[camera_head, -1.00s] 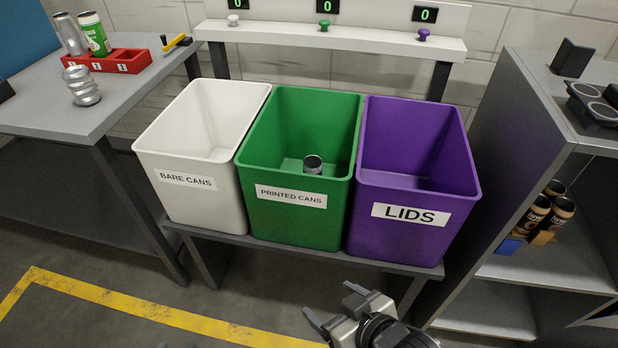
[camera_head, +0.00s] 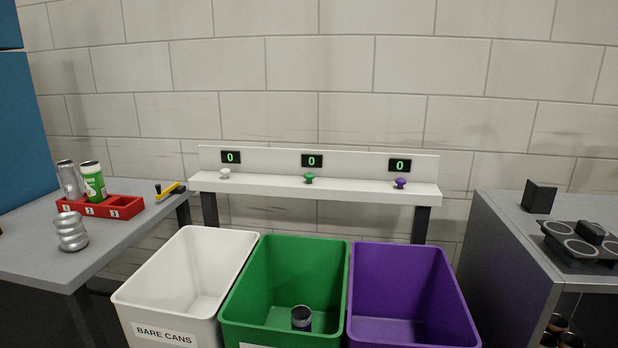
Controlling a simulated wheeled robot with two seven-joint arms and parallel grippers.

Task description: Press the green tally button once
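The green tally button (camera_head: 309,178) is a small green knob on the white shelf (camera_head: 260,187) behind the bins. A display (camera_head: 312,160) above it reads 0. A white button (camera_head: 225,173) stands to its left and a purple button (camera_head: 400,183) to its right, each under a display reading 0. Neither of my grippers shows in the current head view, so nothing of mine is near the green button in this frame.
Below the shelf stand a white bin (camera_head: 133,297), a green bin (camera_head: 335,262) with one can (camera_head: 301,318) inside, and a purple bin (camera_head: 462,318). A grey table (camera_head: 40,268) with a red can rack (camera_head: 127,206) is left. A grey cabinet (camera_head: 500,265) is right.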

